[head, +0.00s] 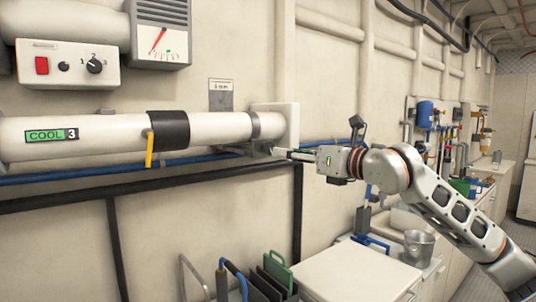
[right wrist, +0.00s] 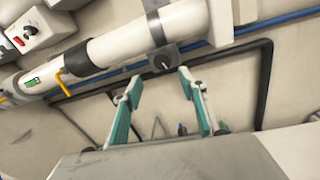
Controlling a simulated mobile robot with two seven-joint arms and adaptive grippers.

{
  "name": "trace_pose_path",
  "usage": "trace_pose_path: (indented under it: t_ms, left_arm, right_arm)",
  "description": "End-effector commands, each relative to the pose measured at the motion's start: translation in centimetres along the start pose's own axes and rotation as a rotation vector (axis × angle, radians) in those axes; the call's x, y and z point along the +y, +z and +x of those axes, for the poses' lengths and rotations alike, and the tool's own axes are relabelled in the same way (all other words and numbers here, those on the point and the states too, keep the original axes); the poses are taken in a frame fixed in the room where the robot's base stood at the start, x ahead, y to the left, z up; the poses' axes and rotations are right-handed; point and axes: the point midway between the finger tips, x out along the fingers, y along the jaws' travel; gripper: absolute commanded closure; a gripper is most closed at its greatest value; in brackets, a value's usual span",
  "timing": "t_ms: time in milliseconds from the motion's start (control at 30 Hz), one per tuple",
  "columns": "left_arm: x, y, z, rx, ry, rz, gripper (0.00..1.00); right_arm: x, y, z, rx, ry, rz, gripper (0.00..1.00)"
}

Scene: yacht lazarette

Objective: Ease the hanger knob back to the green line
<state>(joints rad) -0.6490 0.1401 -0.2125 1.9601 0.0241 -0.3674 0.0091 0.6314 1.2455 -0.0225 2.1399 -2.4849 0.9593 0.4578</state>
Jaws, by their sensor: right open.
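The hanger knob (right wrist: 165,61) is a dark round knob with a pale pointer mark, under the grey strap (right wrist: 154,25) around the white pipe. In the head view the strap (head: 256,125) shows near the pipe's right end, but the knob beneath it is hard to make out. My right gripper (head: 276,151) reaches in from the right, just below the strap. In the right wrist view its two teal fingers (right wrist: 160,80) are spread, with the knob just beyond the tips and nothing held. I cannot make out a green line at the knob. My left gripper is not in view.
A gauge (head: 160,32) with a red needle hangs above the pipe (head: 100,135). A yellow lever (head: 149,150) hangs from the black sleeve. A blue hose (head: 90,172) and black rail (head: 80,198) run below. A white-topped cabinet (head: 355,275) stands lower right.

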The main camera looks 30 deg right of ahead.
Motion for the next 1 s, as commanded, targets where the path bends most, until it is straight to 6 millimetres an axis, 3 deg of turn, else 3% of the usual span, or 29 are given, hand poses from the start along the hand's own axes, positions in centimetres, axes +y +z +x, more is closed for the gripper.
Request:
trace_pose_path:
  t_ms: [167, 500, 700, 1000]
  left_arm:
    - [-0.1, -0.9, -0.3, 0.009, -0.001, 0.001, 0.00]
    - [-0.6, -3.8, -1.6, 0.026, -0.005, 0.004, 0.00]
    - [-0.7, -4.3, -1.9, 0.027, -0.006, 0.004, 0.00]
    - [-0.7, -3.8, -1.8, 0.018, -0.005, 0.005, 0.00]
  right_arm:
    - [-0.5, 1.2, 0.3, -0.018, -0.022, -0.015, 0.58]
    - [-0.4, 1.3, 5.2, -0.016, -0.019, -0.015, 0.58]
    - [-0.5, 1.1, 7.1, -0.015, -0.020, -0.016, 0.58]
    - [-0.6, 0.8, 7.5, -0.014, -0.020, -0.018, 0.58]
